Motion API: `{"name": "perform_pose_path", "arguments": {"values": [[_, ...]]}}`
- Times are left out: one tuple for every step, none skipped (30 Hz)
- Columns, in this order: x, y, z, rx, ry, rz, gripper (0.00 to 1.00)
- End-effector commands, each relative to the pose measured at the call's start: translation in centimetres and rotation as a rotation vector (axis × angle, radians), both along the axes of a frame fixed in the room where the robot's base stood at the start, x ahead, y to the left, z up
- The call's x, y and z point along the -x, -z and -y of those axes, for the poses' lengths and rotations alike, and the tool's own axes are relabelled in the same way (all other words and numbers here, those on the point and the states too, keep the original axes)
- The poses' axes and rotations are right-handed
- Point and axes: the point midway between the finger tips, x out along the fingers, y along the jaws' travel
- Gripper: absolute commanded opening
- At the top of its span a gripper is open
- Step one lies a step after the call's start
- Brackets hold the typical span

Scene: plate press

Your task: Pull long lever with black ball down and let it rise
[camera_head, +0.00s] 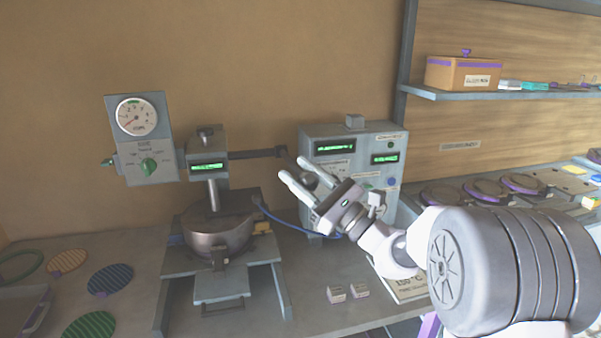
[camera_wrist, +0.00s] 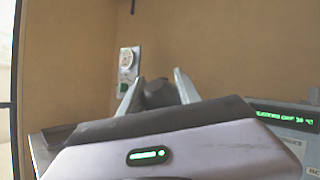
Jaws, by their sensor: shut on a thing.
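The press (camera_head: 215,225) stands left of centre in the head view, with a rounded dark metal body under a column. Its long dark lever arm (camera_head: 254,154) runs out to the right from the press head, roughly level. My gripper (camera_head: 298,174) is at the lever's right end, shut on the black ball (camera_head: 309,181). The fingers partly hide the ball in the head view. In the wrist view the black ball (camera_wrist: 158,94) sits between the two pale fingers, its lower part hidden by the gripper body.
A gauge panel (camera_head: 143,138) with a green knob is left of the press. A grey control box (camera_head: 350,140) with green displays stands close behind my gripper. A blue cable (camera_head: 290,226) runs between box and press.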

Motion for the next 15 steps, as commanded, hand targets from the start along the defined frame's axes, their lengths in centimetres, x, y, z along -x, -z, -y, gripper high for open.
{"name": "perform_pose_path", "arguments": {"values": [[-0.02,0.1,-0.11,-0.001,-0.003,0.002,0.0],[-0.07,0.15,-0.12,-0.001,-0.003,0.002,0.0],[-0.11,0.21,-0.12,-0.001,-0.003,0.002,0.0],[-0.13,0.23,-0.12,-0.001,-0.003,0.002,0.0],[-0.16,0.24,-0.12,-0.001,-0.003,0.002,0.0],[-0.17,0.26,-0.13,-0.001,-0.003,0.002,0.0],[-0.17,0.25,-0.13,-0.001,-0.003,0.002,0.0],[-0.17,0.24,-0.13,-0.001,-0.003,0.002,0.0],[-0.17,0.24,-0.13,-0.001,-0.003,0.002,0.0],[-0.16,0.23,-0.13,-0.001,-0.003,0.002,0.0],[-0.16,0.23,-0.13,-0.001,-0.003,0.002,0.0],[-0.16,0.22,-0.14,-0.001,-0.003,0.002,0.0],[-0.16,0.22,-0.14,-0.001,-0.003,0.002,0.0],[-0.16,0.22,-0.14,-0.001,-0.003,0.002,0.0],[-0.16,0.21,-0.13,-0.001,-0.003,0.002,0.41]]}}
